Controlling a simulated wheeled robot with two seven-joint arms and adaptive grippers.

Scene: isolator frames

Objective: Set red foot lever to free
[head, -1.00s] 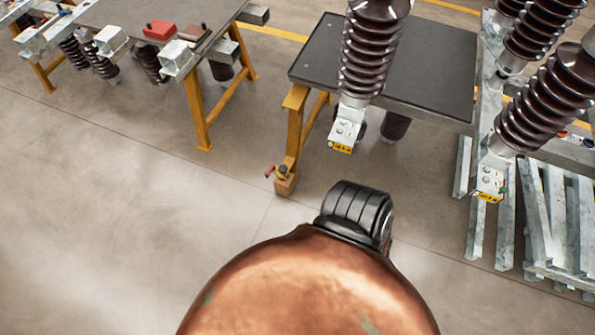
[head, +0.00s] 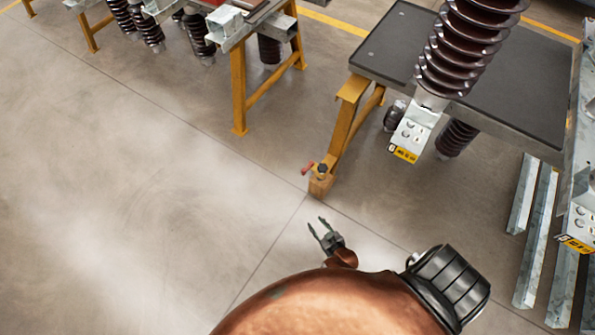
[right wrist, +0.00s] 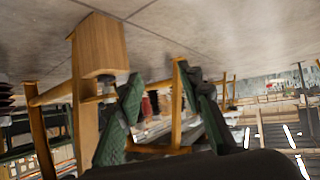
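The red foot lever (head: 308,168) is small and sits at the foot of a yellow trestle leg, beside a dark knob (head: 321,169) on top of a wooden block (head: 320,185). It points left from the knob. My right gripper (head: 317,223) is open and empty, its two green fingers apart, below the block in the head view and apart from it. In the right wrist view the block (right wrist: 101,45) appears upside down, above and left of the open fingers (right wrist: 158,75). I cannot make out the red lever there; a finger may hide it. My left gripper is not in view.
A dark-topped table (head: 500,90) stands on the yellow trestle (head: 348,125), with a brown ribbed insulator (head: 465,45) near its front edge. Another workbench with yellow legs (head: 239,90) is at upper left. Metal beams (head: 537,230) are at right. The floor at left is clear.

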